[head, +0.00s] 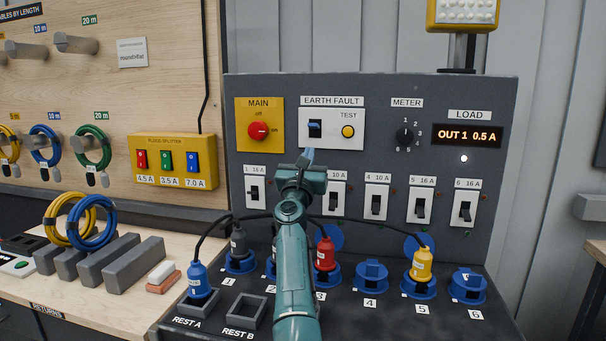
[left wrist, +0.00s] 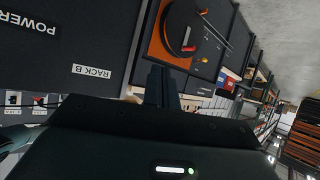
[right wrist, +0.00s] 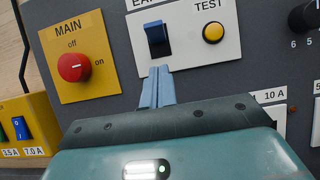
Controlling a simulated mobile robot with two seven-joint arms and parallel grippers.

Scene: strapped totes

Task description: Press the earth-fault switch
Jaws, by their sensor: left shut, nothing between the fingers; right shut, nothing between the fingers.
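The earth-fault switch (head: 315,129) is a dark blue rocker on a white plate labelled EARTH FAULT, on the grey panel. A yellow TEST button (head: 348,131) is beside it on the right. My right gripper (head: 307,155) is shut and empty, its fingertips just below the switch. In the right wrist view, the fingertips (right wrist: 160,72) lie below the switch (right wrist: 156,34); I cannot tell whether they touch the plate. My left gripper (left wrist: 163,84) shows only in the left wrist view, shut and empty, away from the panel and near a rack labelled RACK B.
The red MAIN knob (head: 258,131) is left of the switch and the METER knob (head: 404,136) is right. Breakers (head: 334,199) line the panel below. Plugs, such as a red one (head: 325,252), and cables stand on the sloped console under my right arm.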

